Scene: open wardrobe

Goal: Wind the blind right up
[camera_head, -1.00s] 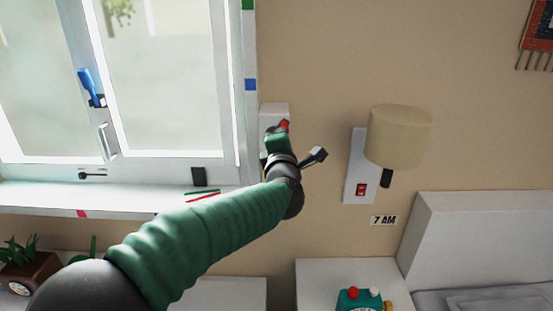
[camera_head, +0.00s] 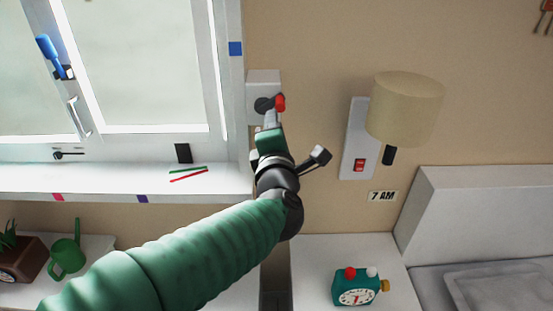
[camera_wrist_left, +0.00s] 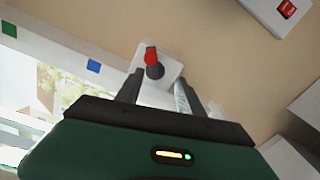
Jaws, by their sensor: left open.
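A white wall box (camera_head: 263,80) beside the window carries a dark round hub with a crank, whose red knob (camera_head: 280,103) sticks out toward me. My left gripper (camera_head: 270,120) is just below the knob, pointing up at it, and partly covers the box. In the left wrist view, the red knob (camera_wrist_left: 151,56) and the box (camera_wrist_left: 172,66) show beyond the open fingers of the left gripper (camera_wrist_left: 158,90). The knob appears ahead of the fingertips; I see no grip on it. No blind cloth shows in these views. My right gripper is out of view.
The window (camera_head: 140,70) is at left, with a blue handle (camera_head: 48,52) and a sill (camera_head: 110,180). A lamp (camera_head: 405,110) with a red switch (camera_head: 359,165) is at right. An alarm clock (camera_head: 357,287) stands on the lower white top (camera_head: 315,255).

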